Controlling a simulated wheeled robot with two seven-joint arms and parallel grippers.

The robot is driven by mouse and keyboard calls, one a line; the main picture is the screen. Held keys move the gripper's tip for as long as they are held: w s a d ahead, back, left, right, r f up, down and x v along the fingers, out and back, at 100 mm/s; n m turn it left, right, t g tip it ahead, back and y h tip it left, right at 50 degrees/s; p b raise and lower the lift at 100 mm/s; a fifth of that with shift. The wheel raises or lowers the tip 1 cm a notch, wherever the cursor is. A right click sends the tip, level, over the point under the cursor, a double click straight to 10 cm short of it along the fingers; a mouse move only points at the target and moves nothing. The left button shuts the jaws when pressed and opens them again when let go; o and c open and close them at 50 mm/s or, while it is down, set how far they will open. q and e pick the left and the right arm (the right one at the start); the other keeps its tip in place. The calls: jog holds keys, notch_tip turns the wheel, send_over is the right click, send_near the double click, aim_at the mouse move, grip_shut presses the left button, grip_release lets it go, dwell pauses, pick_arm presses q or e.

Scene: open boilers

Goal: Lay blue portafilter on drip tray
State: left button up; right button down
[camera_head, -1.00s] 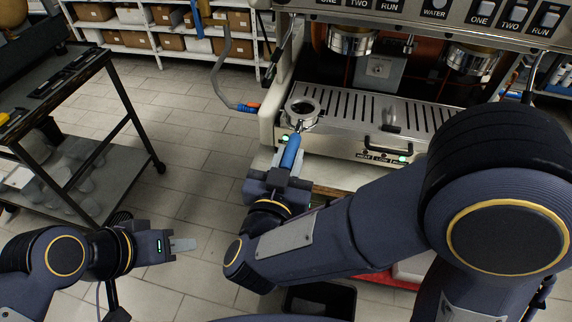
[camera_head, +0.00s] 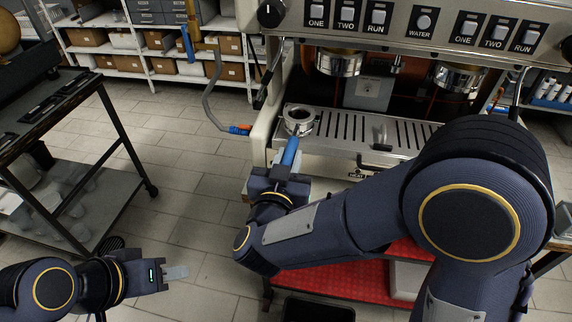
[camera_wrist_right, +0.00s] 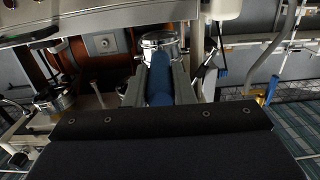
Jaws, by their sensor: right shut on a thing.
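The blue portafilter (camera_head: 290,152) has a blue handle and a round metal basket. Its basket is over the left end of the slotted drip tray (camera_head: 339,129); I cannot tell whether it touches the tray. My right gripper (camera_head: 285,172) is shut on the handle, in front of the machine's left corner. In the right wrist view the blue handle (camera_wrist_right: 160,80) lies between the two fingers, with the basket beyond it. My left gripper (camera_head: 172,273) is at the lower left, away from the machine; its finger opening is not clear.
The espresso machine (camera_head: 420,22) has group heads (camera_head: 338,62) above the tray. A grey hose (camera_head: 208,92) with an orange-blue end hangs left of it. A black cart (camera_head: 70,150) stands at the left, with open floor between.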

jog(key=shift+w+d+f+b, duration=0.1)
jog(key=shift+w+f+b, duration=0.1)
jog(key=shift+w, duration=0.4)
jog(key=shift+w+d+f+b, duration=0.1)
jog(key=shift+w+d+f, duration=0.05)
jog(key=shift+w, duration=0.45)
jog(key=shift+w+d+f+b, duration=0.1)
jog(key=shift+w+f, duration=0.1)
jog(key=shift+w, duration=0.4)
jog(key=shift+w+f+b, duration=0.1)
jog(key=shift+f+b, duration=0.2)
jog(key=shift+f, duration=0.05)
jog(key=c, duration=1.2)
grip_release()
jog(key=shift+c, duration=0.2)
jog(key=shift+o, duration=0.5)
jog(key=shift+f, duration=0.1)
jog(key=shift+s, duration=0.2)
